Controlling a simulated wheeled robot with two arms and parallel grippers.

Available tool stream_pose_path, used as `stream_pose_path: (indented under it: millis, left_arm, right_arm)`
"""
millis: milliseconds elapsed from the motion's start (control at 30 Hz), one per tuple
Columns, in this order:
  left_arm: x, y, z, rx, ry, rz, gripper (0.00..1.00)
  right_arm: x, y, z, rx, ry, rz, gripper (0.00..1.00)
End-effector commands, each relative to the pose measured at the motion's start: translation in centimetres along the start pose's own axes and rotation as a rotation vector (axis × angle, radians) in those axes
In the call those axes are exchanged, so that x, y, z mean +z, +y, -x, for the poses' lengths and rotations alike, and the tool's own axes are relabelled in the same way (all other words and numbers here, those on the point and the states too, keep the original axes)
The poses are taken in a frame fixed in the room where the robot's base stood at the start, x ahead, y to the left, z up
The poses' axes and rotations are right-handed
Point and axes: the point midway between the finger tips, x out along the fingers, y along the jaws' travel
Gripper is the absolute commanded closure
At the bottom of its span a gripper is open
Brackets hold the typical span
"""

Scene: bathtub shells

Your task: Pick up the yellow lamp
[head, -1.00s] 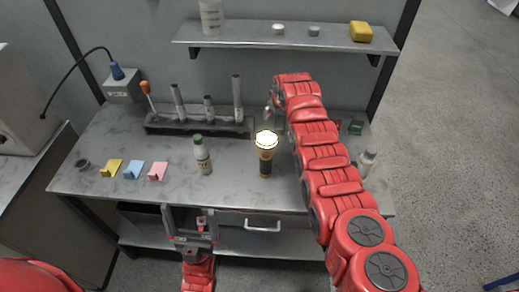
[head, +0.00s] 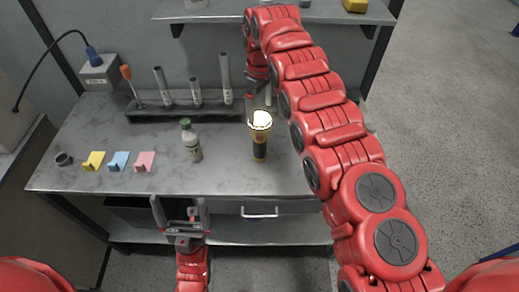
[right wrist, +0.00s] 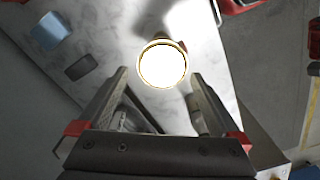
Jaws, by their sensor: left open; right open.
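The yellow lamp (head: 260,151) is a flashlight with a dark grip, standing upright on the grey workbench (head: 100,135) with its lit face up. In the right wrist view its bright round face (right wrist: 162,66) lies just beyond and between the fingertips. My right gripper (head: 258,102) is open above the lamp in the head view, its fingers partly blurred against the rack. It shows clearly open in the right wrist view (right wrist: 158,78), with nothing held. My left gripper (head: 180,203) is open and empty in front of the bench's front edge.
A green-capped bottle (head: 192,144) stands left of the lamp. A dark rack (head: 175,111) with metal tubes and an orange-handled tool is behind. Yellow, blue and pink pieces (head: 144,160) lie at the left. A shelf (head: 310,12) hangs above. The bench between bottle and lamp is clear.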

Motion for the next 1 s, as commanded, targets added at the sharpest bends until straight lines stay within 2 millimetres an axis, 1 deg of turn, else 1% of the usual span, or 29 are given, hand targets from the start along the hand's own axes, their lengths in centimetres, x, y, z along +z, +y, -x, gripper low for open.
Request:
stream_pose_path:
  millis: [67, 100, 200, 367, 467, 567, 600, 700, 800, 967, 1000]
  left_arm:
    - [0.0, 0.0, -0.1, 0.000, 0.000, 0.000, 0.00]
    - [-0.1, 0.0, -0.8, 0.000, -0.001, 0.000, 0.00]
    - [-0.2, -0.1, -1.1, 0.000, 0.000, 0.000, 0.00]
    - [-0.3, -0.1, -1.6, 0.000, -0.001, 0.000, 0.00]
    - [-0.4, -0.1, -2.7, 0.000, 0.000, 0.000, 0.00]
    - [-0.7, -0.2, -4.2, 0.000, 0.000, 0.000, 0.00]
    - [-0.7, -0.2, -4.0, 0.000, 0.000, 0.000, 0.00]
    - [-0.7, -0.2, -4.0, 0.000, -0.001, 0.000, 0.00]
    - [-0.7, -0.2, -4.0, 0.000, 0.000, 0.000, 0.00]
    - [-0.7, -0.2, -3.9, 0.000, 0.000, 0.000, 0.00]
    - [-0.7, -0.2, -3.9, 0.000, -0.001, 0.000, 0.00]
  right_arm:
    - [0.2, 0.0, -0.9, -0.004, -0.001, -0.002, 0.00]
    - [0.1, -0.1, -1.3, -0.005, -0.004, 0.001, 0.00]
    - [0.1, -0.1, -2.5, -0.004, -0.002, -0.001, 0.00]
    - [-0.1, -0.1, -3.1, -0.001, 0.001, 0.000, 0.00]
    - [0.0, -0.2, -3.9, -0.004, -0.002, 0.000, 0.00]
    - [-0.1, -0.6, -5.4, -0.008, -0.004, 0.001, 0.00]
    - [-0.2, -0.6, -6.4, -0.006, -0.002, 0.001, 0.00]
    - [-0.1, -0.5, -7.8, -0.004, -0.002, 0.000, 0.00]
    - [-0.1, -0.4, -8.3, -0.003, -0.002, 0.000, 0.00]
    - [-0.1, -0.3, -8.2, -0.002, 0.000, 0.000, 0.00]
    - [-0.1, -0.3, -8.2, -0.001, 0.000, 0.000, 0.07]
